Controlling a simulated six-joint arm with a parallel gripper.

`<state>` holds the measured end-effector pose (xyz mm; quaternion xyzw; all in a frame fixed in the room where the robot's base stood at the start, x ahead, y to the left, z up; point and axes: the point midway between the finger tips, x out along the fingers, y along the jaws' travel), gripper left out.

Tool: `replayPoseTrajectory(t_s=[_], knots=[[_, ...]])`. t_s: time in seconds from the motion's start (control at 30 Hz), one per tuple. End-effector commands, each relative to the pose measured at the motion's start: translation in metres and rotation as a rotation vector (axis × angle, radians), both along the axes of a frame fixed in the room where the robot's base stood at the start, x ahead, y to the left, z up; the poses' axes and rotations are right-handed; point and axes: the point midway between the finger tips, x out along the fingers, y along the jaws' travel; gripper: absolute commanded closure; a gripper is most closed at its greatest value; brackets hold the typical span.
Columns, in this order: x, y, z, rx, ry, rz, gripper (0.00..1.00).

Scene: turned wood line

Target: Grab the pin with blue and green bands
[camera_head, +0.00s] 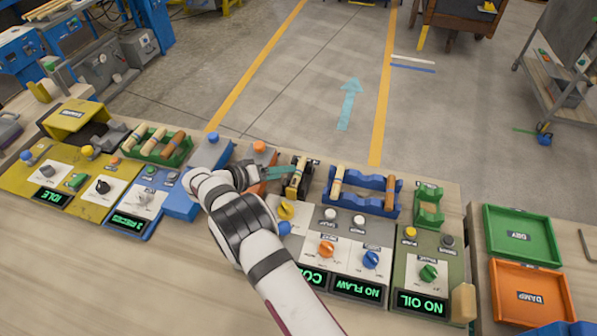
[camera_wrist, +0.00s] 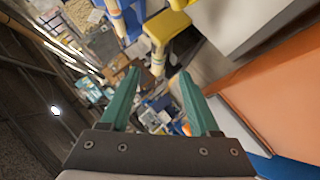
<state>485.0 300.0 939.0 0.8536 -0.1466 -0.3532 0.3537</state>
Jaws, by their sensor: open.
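My gripper (camera_head: 283,171) is at the middle of the bench, pointing right, its green fingers beside a black and yellow stand (camera_head: 291,190). In the wrist view my gripper (camera_wrist: 159,73) is open, with nothing seen clamped between its fingers. A pale pin (camera_head: 302,170) lies in that stand. A pale pin (camera_head: 337,182) and a brown pin (camera_head: 390,193) lie in the blue rack (camera_head: 363,181). Several pale and brown pins (camera_head: 156,142) lie in the green rack (camera_head: 184,153) at left. Blue and green bands are too small to make out on any pin.
Control panels with knobs and displays, including one reading NO OIL (camera_head: 422,304), line the bench front. A small green stand (camera_head: 428,207) is right of the blue rack. A green DRY tray (camera_head: 489,232) and an orange DAMP tray (camera_head: 497,292) lie at right.

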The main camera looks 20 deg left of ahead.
Motion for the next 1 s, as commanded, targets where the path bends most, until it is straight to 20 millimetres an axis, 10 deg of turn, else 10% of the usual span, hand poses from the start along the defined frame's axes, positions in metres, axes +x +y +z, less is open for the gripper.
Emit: replayPoseTrajectory(t_s=[0.47, 0.8, 1.0], knots=[[0.037, -0.026, -0.021, 0.001, 0.001, -0.001, 0.38], [0.036, -0.026, -0.021, 0.001, 0.0, -0.001, 0.99], [0.036, -0.026, -0.021, 0.001, 0.0, -0.001, 1.0]])
